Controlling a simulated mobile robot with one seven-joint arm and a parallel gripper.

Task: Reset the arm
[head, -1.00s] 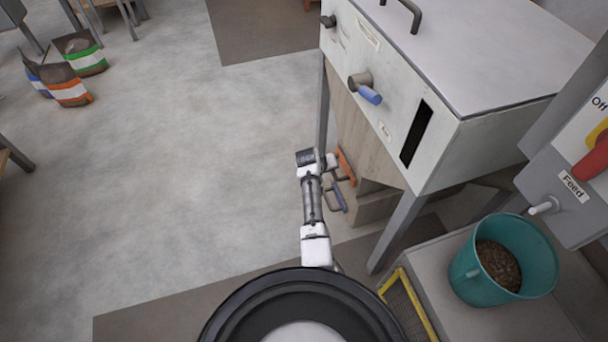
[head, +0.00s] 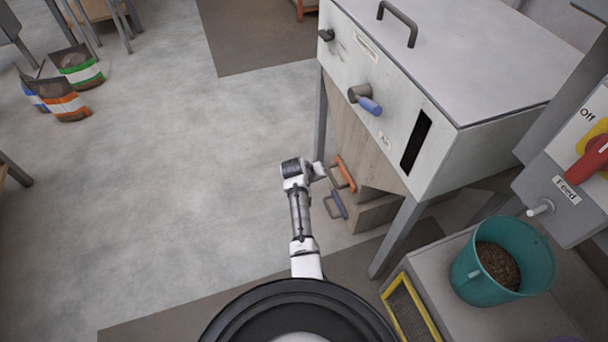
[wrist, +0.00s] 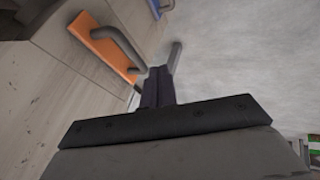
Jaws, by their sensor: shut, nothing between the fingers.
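My arm (head: 299,213) reaches forward over the floor, to the left of the white machine. Its gripper (head: 320,172) points right, toward the drawer fronts under the machine, and is small in the head view. In the wrist view the dark fingers (wrist: 158,86) are together with nothing held. The orange handle plate (wrist: 104,43) lies just beyond and left of the fingers there, and it also shows in the head view (head: 346,173). I cannot tell whether the gripper touches anything.
The white machine (head: 465,150) stands at right, with a blue-tipped crank (head: 369,105). A blue handle (head: 339,204) sits below the orange one. A teal bucket (head: 465,272) of pellets stands by the Feed lever box (head: 565,195). Bags (head: 80,68) stand far left. Open floor (head: 180,190) lies left.

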